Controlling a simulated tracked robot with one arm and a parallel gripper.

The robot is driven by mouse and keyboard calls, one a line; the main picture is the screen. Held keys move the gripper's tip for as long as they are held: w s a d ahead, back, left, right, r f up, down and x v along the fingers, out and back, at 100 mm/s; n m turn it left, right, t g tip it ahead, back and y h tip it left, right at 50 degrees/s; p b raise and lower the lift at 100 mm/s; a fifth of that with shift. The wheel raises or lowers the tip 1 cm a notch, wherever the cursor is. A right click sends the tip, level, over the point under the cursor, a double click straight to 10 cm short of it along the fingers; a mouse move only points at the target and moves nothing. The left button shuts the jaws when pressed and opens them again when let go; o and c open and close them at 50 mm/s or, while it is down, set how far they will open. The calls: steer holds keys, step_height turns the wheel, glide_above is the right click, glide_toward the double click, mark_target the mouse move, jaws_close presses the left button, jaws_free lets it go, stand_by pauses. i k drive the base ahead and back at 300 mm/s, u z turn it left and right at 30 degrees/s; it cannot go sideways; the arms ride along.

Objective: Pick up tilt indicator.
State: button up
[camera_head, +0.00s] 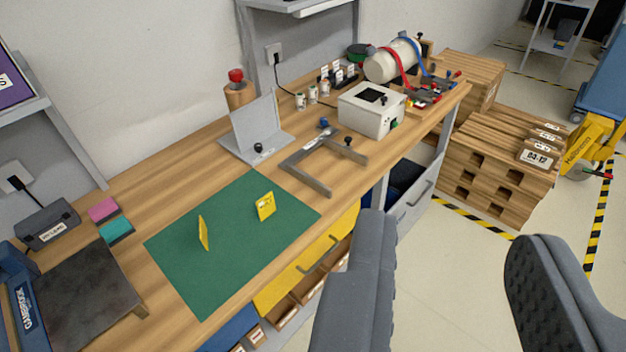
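Two small yellow pieces stand upright on the green mat (185,272): one seen nearly edge-on (203,233) at left, and one with a pale printed face (265,206) at right. No label that I can read names the tilt indicator, so I cannot tell which thing it is. My gripper (450,227) is open and empty, its two grey padded fingers wide apart at the lower right. It appears in front of the bench's front edge and the floor, right of the mat and apart from both yellow pieces.
On the wooden bench (178,190) are a grey clamp frame (307,178), a grey angle plate (262,125) and a white box (371,110). Pink and teal blocks (103,209) lie left of the mat. A yellow drawer (305,262) is below. Stacked pallets (490,185) stand at right.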

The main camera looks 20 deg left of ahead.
mark_target(265, 205)
steer(key=u, duration=0.2)
steer(key=i, duration=1.25)
steer(key=u, duration=0.65)
